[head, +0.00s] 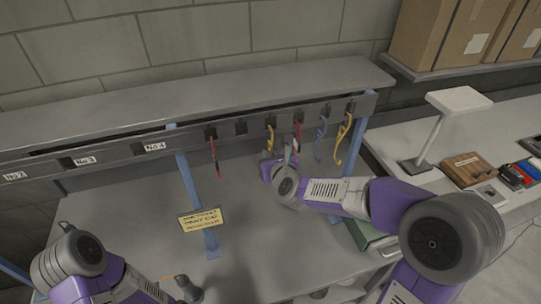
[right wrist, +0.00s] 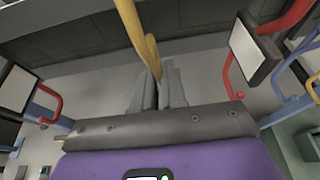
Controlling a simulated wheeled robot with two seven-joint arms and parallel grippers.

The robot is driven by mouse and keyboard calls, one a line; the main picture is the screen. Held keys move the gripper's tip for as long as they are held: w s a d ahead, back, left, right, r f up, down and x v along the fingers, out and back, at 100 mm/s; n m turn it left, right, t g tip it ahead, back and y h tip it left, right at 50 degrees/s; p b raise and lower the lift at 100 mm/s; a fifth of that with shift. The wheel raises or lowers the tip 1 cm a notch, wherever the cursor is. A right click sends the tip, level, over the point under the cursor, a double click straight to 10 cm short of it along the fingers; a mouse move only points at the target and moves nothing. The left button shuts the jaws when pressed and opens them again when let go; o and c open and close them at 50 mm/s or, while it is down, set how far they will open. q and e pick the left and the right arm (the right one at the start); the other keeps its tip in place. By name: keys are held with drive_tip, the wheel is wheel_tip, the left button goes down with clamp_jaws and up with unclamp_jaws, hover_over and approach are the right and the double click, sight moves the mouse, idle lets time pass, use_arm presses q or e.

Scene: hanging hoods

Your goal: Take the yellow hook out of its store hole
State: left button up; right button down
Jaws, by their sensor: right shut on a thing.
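The yellow hook (head: 270,138) hangs from a dark square hole in the rack's front rail, left of the middle red hook. My right gripper (head: 277,160) is at its lower part, partly hidden behind my own wrist. In the right wrist view the yellow hook (right wrist: 148,48) runs down between the two grey fingers (right wrist: 160,92), which are shut on it. Its top end runs out of that view. My left gripper (head: 187,289) is low at the bottom left, away from the rack, and too unclear to read.
Red hooks (head: 215,158) (head: 298,132), a blue hook (head: 321,138) and another yellow hook (head: 343,140) hang along the rail (head: 226,133). Blue posts (head: 187,168) carry the rack. A yellow sign (head: 200,219) stands in front. A lamp (head: 440,125) stands on the right bench.

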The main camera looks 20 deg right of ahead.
drive_tip(key=shift+r, duration=0.15)
idle(0.4)
drive_tip(key=shift+r+p, duration=0.9)
drive_tip(key=shift+r, duration=0.4)
drive_tip(key=shift+s, duration=0.1)
drive_tip(key=shift+s+f+b, duration=0.1)
drive_tip(key=shift+s+b, duration=0.45)
drive_tip(key=shift+s, duration=0.35)
drive_tip(key=shift+s+b, duration=0.3)
drive_tip(key=shift+s, duration=0.5)
drive_tip(key=shift+s, duration=0.1)
drive_tip(key=s, duration=1)
drive_tip(key=shift+d+r+b, duration=0.25)
drive_tip(key=shift+b, duration=0.05)
